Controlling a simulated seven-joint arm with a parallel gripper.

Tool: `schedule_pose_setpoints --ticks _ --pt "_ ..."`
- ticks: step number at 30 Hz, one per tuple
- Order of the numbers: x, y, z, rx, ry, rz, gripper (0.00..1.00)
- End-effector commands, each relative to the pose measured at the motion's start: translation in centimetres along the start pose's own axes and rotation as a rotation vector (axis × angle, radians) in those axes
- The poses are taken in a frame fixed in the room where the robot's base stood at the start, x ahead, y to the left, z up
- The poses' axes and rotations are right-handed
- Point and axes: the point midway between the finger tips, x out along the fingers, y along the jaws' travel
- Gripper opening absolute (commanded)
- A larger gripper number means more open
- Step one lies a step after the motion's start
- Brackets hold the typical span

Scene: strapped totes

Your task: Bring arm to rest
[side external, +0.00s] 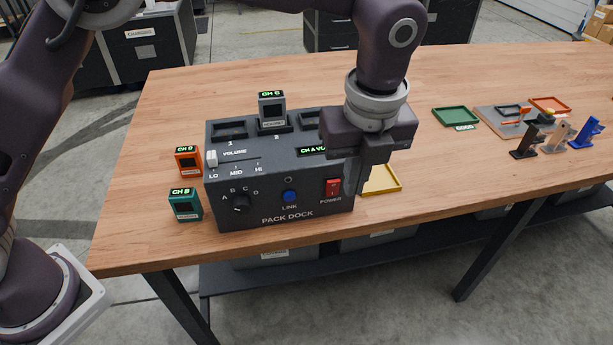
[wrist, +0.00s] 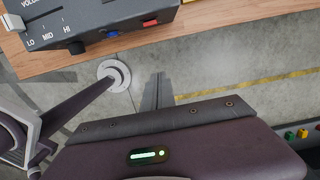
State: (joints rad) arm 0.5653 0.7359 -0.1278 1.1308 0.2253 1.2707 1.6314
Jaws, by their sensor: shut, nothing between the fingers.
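My gripper (side external: 355,190) is shut and empty. In the side external view its fingers point down just in front of the right end of the dark grey pack dock (side external: 280,211), beside the red power switch (side external: 332,188). I cannot tell whether they touch the dock. My arm reaches in from the left over the top of the view. In the wrist view the shut fingers (wrist: 158,90) show over the floor, and the dock (wrist: 95,22) is at the top with its blue link button (wrist: 113,34) and red switch (wrist: 150,22).
A grey pack (side external: 271,107) stands in the dock's middle slot. An orange pack (side external: 188,161) and a teal pack (side external: 185,204) stand left of the dock. A yellow tray (side external: 383,180) lies behind my gripper. Green tray (side external: 455,117) and several small stands (side external: 555,137) are at right.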

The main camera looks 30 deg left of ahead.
Motion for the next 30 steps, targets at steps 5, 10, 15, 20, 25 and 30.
schedule_pose_setpoints --ticks 5,10,15,20,25,30 --pt "-3.1 2.4 2.3 -0.184 -0.005 -0.036 0.0" --pt "-10.4 13.3 6.9 -0.861 0.016 -0.156 0.0" --pt "-12.6 25.5 6.5 -1.597 0.105 -0.293 0.0" --pt "-10.7 32.4 3.7 -2.112 0.228 -0.391 0.0" --pt "-9.1 34.5 2.2 -2.332 0.301 -0.43 0.0" --pt "-9.0 34.6 2.1 -2.345 0.305 -0.428 0.0"
